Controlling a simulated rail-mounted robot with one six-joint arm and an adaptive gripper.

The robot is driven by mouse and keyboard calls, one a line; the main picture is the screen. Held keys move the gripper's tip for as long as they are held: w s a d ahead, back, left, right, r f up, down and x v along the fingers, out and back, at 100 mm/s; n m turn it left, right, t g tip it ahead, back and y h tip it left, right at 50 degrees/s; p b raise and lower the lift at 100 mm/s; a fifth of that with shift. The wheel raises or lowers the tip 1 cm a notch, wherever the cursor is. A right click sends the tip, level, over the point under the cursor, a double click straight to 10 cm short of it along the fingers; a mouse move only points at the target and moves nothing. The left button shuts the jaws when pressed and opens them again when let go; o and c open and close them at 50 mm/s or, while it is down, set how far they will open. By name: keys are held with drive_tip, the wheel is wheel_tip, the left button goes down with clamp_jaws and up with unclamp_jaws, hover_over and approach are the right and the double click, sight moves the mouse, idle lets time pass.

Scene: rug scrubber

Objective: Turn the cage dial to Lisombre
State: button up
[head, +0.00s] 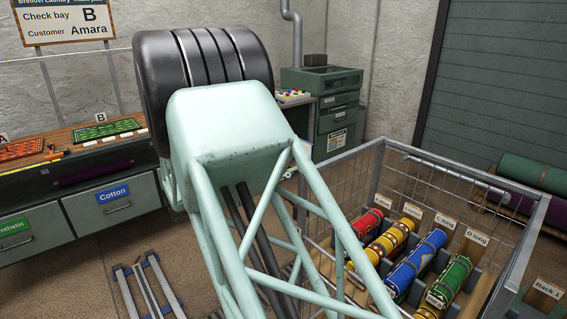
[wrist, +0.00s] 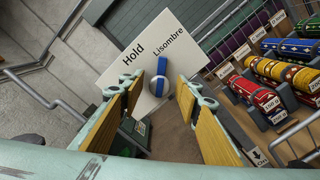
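The cage dial shows in the wrist view as a blue bar handle (wrist: 161,78) with a pale round part beside it, in front of a tilted white plate (wrist: 190,55). The plate reads "Hold" at left and "Lisombre" at right. The bar's upper end points up the picture, nearer "Lisombre" than "Hold"; I cannot tell which end is the pointer. My gripper (wrist: 156,95) is open, its yellow-padded fingers on either side of the handle. I see gaps at both sides but cannot judge contact in depth. The dial and gripper are not visible in the head view.
A wire cage (head: 408,148) at right holds several rolled rugs, including a red one (head: 366,224) and a blue one (head: 416,264). My arm covers the middle of the head view. A bench (head: 128,208) stands at left and a green cabinet (head: 338,118) behind.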

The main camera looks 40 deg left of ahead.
drive_tip(key=v, duration=1.2)
idle(0.7)
